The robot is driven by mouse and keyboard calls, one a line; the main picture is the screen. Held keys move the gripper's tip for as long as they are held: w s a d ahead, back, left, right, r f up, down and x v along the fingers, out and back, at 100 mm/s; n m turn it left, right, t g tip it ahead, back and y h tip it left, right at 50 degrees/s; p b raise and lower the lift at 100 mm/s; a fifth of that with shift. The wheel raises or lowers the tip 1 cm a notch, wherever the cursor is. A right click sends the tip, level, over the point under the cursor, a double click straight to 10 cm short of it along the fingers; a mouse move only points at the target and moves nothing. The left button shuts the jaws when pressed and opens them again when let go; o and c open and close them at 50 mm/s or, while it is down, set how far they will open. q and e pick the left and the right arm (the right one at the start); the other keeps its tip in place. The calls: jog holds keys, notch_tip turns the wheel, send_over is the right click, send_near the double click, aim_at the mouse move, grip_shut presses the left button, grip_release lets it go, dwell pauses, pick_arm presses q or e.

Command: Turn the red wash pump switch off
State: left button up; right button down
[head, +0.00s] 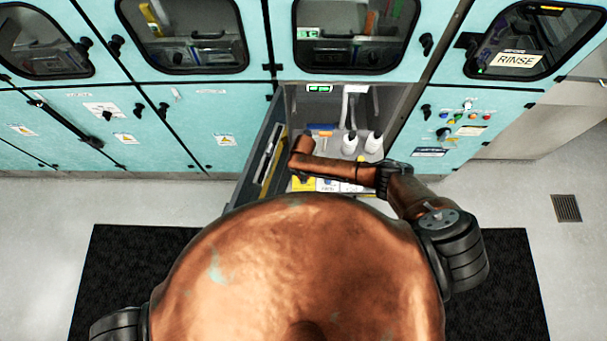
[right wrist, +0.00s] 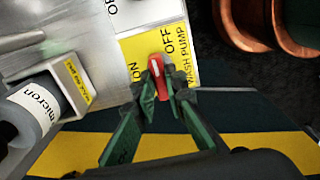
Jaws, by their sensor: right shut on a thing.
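The red wash pump switch (right wrist: 158,79) is a small rotary knob on a yellow plate (right wrist: 188,55) marked ON at left, OFF above right, and WASH PUMP. Its white-marked end points up in the right wrist view, between the two words; the exact setting is hard to tell. My right gripper (right wrist: 160,80) is shut on the knob, with one green finger on each side. In the head view my right arm reaches into the open cabinet bay, and its gripper is hidden. The yellow plate (head: 303,184) shows there below the arm. My left gripper is out of view.
The bay's open door (head: 262,150) stands left of my arm. White bottles (head: 373,145) stand inside at right. Teal cabinets (head: 190,105) flank the bay.

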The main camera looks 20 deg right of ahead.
dwell(0.4)
jog(key=c, duration=2)
grip_release()
jog(key=shift+o, duration=0.2)
notch_tip(320, 180, up, 12)
